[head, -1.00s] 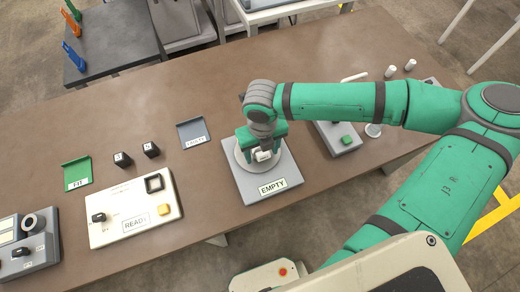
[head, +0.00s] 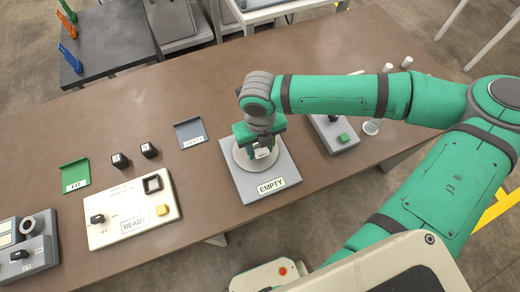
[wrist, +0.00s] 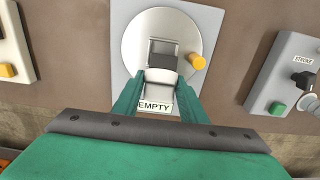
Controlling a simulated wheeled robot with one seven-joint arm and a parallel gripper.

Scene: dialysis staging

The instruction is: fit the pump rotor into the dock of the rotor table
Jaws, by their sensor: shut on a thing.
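The rotor table is a grey square plate (head: 270,197) with a pale round disc (head: 240,158) and a sign reading EMPTY. In the wrist view its disc (wrist: 137,45) has an orange knob at the right. My gripper (head: 262,150) is over the disc, with its two green fingers (wrist: 161,82) shut on a small white and grey block, which I take to be the pump rotor (wrist: 161,77). A dark grey part shows just beyond the white face. The block's underside and the dock are hidden, so I cannot tell whether it is seated.
A panel marked READY (head: 105,232) with a yellow button lies to the left. A green FIT tray (head: 75,172), a grey tray (head: 190,131) and two black blocks (head: 149,150) are beyond it. A grey box with a green button (head: 327,127) stands close on the right.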

